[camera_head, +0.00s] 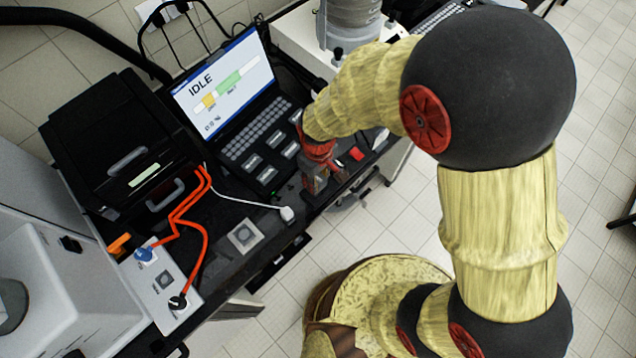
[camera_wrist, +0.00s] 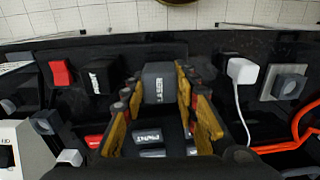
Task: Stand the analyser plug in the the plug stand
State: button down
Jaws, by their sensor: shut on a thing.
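My gripper (camera_wrist: 158,95) has its yellow fingers shut on a grey block (camera_wrist: 158,80) with small lettering that I cannot read surely. In the head view my gripper (camera_head: 315,160) is low over the right end of the dark bench, and the block is partly hidden. A white plug (camera_head: 287,213) on a white cable lies apart from it; it also shows in the wrist view (camera_wrist: 243,72). Beside that plug is a light square plate with a grey socket (camera_head: 243,237), also in the wrist view (camera_wrist: 287,84). I cannot tell which piece is the analyser plug or its stand.
A laptop reading IDLE (camera_head: 222,80) and a button panel (camera_head: 266,174) stand behind. A black box (camera_head: 115,150) is at left. Orange cables (camera_head: 205,230) run to a socket strip (camera_head: 165,280). Red (camera_wrist: 61,73) and black (camera_wrist: 100,77) blocks sit beside my gripper.

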aim_at(318, 179)
jog(key=shift+r+p, duration=1.2)
jog(key=shift+r, duration=0.55)
jog(key=shift+r, duration=0.1)
jog(key=shift+r+p, duration=1.15)
jog(key=shift+r, duration=0.3)
